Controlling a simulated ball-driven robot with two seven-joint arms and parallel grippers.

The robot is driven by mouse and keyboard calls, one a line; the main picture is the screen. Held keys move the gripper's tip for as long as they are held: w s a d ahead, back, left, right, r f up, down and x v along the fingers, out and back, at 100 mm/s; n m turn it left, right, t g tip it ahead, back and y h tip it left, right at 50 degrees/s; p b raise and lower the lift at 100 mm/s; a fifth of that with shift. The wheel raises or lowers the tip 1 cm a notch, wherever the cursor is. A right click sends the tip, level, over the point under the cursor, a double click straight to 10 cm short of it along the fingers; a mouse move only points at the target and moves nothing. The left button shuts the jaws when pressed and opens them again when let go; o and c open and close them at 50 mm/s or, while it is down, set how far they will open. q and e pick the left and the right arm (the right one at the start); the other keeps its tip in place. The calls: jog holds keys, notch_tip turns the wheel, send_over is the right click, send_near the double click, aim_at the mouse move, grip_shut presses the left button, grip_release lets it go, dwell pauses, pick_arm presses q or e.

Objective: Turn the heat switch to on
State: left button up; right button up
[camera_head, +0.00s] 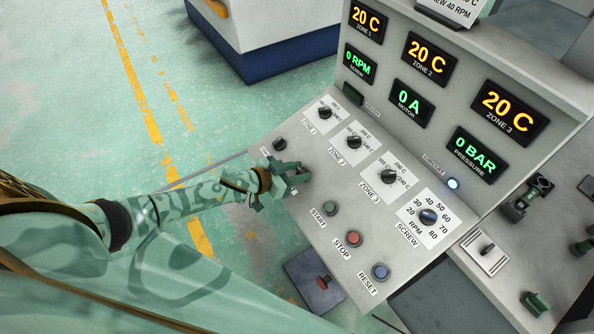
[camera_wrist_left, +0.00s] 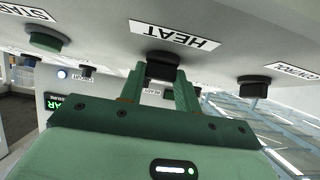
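The heat knob (camera_wrist_left: 162,62) is black and sits beside its white HEAT label (camera_wrist_left: 175,36) on the grey control panel (camera_head: 330,275). My left gripper (camera_wrist_left: 160,78) has its two green fingers apart, one on each side of the knob, with their tips close to the panel. I cannot tell whether the fingers press on the knob. In the head view my left gripper (camera_head: 288,178) is over the panel's left edge and hides the HEAT label and most of the knob. My right gripper is not in view.
A black knob (camera_head: 280,144) lies just behind the gripper. The green start button (camera_head: 330,209), red stop button (camera_head: 354,239) and blue reset button (camera_head: 381,271) run down the near side. Zone knobs and a screw knob (camera_head: 428,216) lie to the right. Zone displays read 20 C.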

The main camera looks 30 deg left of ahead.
pick_arm(q)
jog(key=shift+c, duration=0.7)
jog(key=shift+m, duration=0.4)
jog(key=m+h, duration=0.1)
jog(key=m+g+h+b, duration=0.1)
jog(key=m+g, duration=0.1)
jog(key=m, duration=0.1)
jog(key=shift+w+a+h+b, duration=0.2)
jog(key=shift+w+h+b, duration=0.1)
jog(key=shift+h, duration=0.1)
jog(key=m+g+h+b, duration=0.1)
jog(key=m+g+b, duration=0.1)
jog(key=m+g, duration=0.1)
jog(key=shift+w+f+m+b, duration=0.1)
jog(key=shift+m+b, duration=0.2)
jog(key=shift+m, duration=0.3)
jog(key=m+g+b, duration=0.4)
jog(key=m+b, duration=0.1)
jog(key=m+g+b, duration=0.2)
jog(key=shift+w+m, duration=0.25)
jog(key=shift+m, duration=0.05)
jog(key=shift+r+m+g+y+b, duration=0.15)
jog(key=shift+m+g+y+b, duration=0.05)
jog(key=shift+m+g+b, duration=0.55)
jog(key=shift+r+m+g+y+b, duration=0.1)
jog(key=shift+m+g+y+b, duration=0.1)
jog(key=shift+m+g+b, duration=0.55)
